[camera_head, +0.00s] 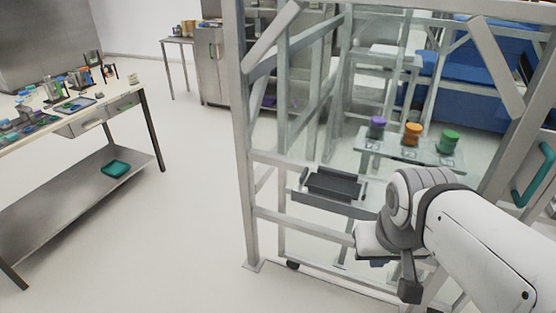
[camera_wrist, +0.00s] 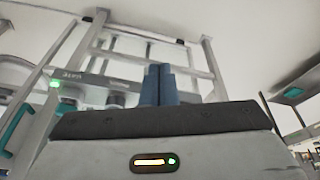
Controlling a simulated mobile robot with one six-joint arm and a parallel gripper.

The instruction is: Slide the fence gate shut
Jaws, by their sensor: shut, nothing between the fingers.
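The grey metal fence (camera_head: 243,150) stands in front of me in the head view, with clear panels and diagonal braces at its upper corners. An inner upright (camera_head: 283,140) with a small dark wheel below it appears to belong to the gate; I cannot tell exactly where the gate ends. A teal handle (camera_head: 533,176) is on a grey panel at the right; a teal handle (camera_wrist: 14,128) also shows at the left of the wrist view. My gripper (camera_wrist: 158,85) is shut and empty, its blue fingers together, pointing up towards grey frame bars. My arm hides part of the lower fence in the head view.
Inside the fence, a shelf (camera_head: 375,148) carries purple, orange and green containers. A dark tray (camera_head: 335,186) sits at the fence's front. A workbench (camera_head: 60,118) with small items and a teal object (camera_head: 116,168) on its lower shelf stands left. The floor between is clear.

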